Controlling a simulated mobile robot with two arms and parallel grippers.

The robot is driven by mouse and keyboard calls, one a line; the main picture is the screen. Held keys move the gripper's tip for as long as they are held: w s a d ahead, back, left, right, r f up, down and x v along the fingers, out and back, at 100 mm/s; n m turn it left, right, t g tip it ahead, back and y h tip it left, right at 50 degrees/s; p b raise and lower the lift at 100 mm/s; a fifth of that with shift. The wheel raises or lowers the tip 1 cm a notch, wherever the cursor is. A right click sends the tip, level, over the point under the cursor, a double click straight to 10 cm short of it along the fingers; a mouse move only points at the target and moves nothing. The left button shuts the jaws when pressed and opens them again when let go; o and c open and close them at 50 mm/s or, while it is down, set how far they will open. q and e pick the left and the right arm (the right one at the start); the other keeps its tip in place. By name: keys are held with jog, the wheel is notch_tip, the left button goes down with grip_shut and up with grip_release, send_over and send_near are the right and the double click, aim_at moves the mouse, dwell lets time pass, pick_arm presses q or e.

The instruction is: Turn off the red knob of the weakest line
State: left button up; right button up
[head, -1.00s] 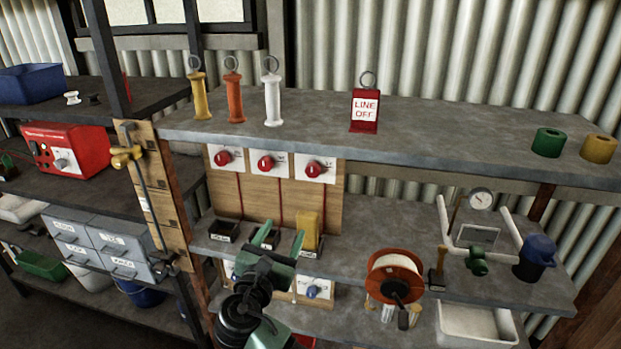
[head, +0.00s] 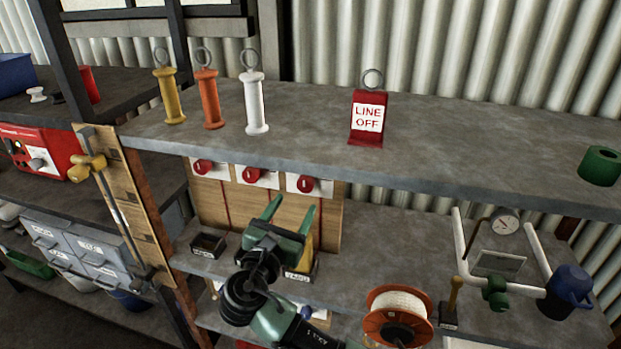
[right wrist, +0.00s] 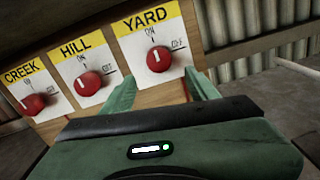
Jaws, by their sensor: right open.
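Three red knobs sit on a wooden board under the top shelf: CREEK (right wrist: 36,104), HILL (right wrist: 89,84) and YARD (right wrist: 157,57). They also show in the head view as the left knob (head: 202,167), middle knob (head: 250,174) and right knob (head: 305,184). YARD's white mark stands upright toward ON; OFF is printed at its right. The marks on HILL and CREEK also look roughly upright. My right gripper (head: 292,208) is open and empty, below and in front of the YARD knob. In the wrist view its fingers (right wrist: 162,77) point at that knob, apart from it. My left gripper is out of view.
The top shelf (head: 300,140) overhangs the knobs and holds a red LINE OFF tag (head: 367,117) and yellow, orange and white ringed handles. A small dark tray (head: 208,244) and a wire spool (head: 398,315) are below. A yellow object is partly hidden behind my right gripper.

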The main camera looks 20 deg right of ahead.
aim_at(304, 188)
jog(key=w+d, duration=0.1)
jog(key=w+d+r+p, duration=0.1)
jog(key=shift+w, duration=0.35)
jog(key=x, duration=0.3)
jog(key=shift+w+f, duration=0.2)
jog(key=shift+f, duration=0.05)
jog(key=shift+w+d, duration=0.1)
jog(key=shift+d, duration=0.05)
grip_shut()
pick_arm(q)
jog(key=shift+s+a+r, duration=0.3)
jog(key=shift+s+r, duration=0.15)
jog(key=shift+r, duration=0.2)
